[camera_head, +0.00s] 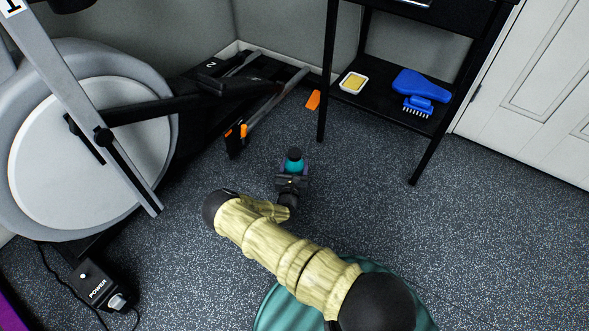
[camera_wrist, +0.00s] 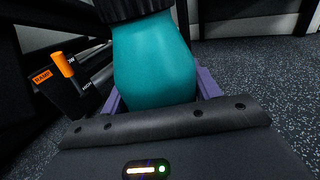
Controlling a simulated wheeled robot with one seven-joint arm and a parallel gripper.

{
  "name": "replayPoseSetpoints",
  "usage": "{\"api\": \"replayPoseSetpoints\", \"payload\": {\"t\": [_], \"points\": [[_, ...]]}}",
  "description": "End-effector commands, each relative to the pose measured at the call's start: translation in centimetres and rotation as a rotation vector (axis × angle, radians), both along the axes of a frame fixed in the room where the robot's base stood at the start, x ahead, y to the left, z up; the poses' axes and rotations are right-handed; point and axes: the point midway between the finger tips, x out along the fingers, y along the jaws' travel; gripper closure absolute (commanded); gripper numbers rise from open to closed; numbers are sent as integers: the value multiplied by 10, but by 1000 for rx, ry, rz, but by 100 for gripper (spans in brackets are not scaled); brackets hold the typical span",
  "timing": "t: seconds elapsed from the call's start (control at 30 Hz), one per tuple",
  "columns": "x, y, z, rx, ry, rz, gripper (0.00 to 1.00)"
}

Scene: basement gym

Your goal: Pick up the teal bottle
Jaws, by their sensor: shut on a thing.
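The teal bottle (camera_head: 294,164) has a dark cap and stands out beyond the end of my arm in the head view, over the speckled floor. In the wrist view the teal bottle (camera_wrist: 153,62) fills the upper middle, close to the camera, with its black cap at the top edge. My gripper (camera_head: 292,178) is shut on the bottle; its purple-grey fingers show on both sides of the bottle in the wrist view. The lower part of the bottle is hidden by the gripper, so I cannot tell whether it touches the floor.
A grey exercise machine (camera_head: 88,140) stands at the left, with orange-tipped parts reaching near the bottle. A black shelf stand (camera_head: 375,115) at the back right holds a yellow sponge tray (camera_head: 354,82) and a blue brush (camera_head: 420,88). Floor at the right is clear.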

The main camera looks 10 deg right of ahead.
Motion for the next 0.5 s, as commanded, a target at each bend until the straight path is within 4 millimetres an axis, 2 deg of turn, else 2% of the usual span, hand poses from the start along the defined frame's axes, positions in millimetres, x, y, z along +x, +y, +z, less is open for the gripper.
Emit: {"api": "replayPoseSetpoints", "payload": {"t": [0.03, 0.2, 0.5], "points": [[0, 0, 17, 0, -1, -1, 63], [0, 3, 39, -2, 0, 5, 63], [0, 3, 43, 0, 0, 4, 63]]}}
